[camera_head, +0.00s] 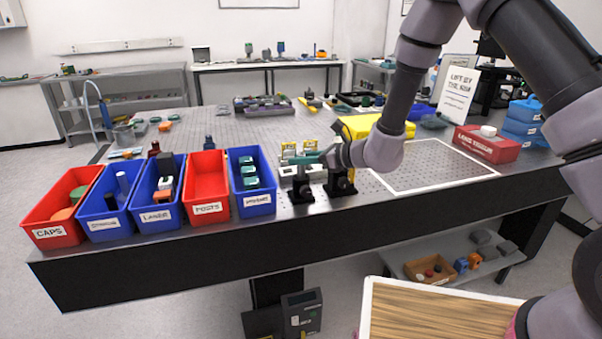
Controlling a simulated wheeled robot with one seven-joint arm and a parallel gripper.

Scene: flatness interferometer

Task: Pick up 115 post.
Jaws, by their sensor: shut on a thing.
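My gripper (318,158) reaches in from the right above the near part of the optical table (240,243). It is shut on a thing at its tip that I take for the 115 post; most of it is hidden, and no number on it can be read. A thin teal piece (302,160) shows at the gripper's end, pointing left. Just below stand two black mounts, one to the left (300,188) and one under the wrist (340,184). I cannot tell whether the held thing touches the left mount.
Left of the gripper stand several bins: the red CAPS bin (52,231), blue bins, the red POSTS bin (207,208), which looks empty, and a blue bin (257,199) with teal items. A yellow box (375,126) stands behind my wrist. A white-outlined area (430,165) is clear.

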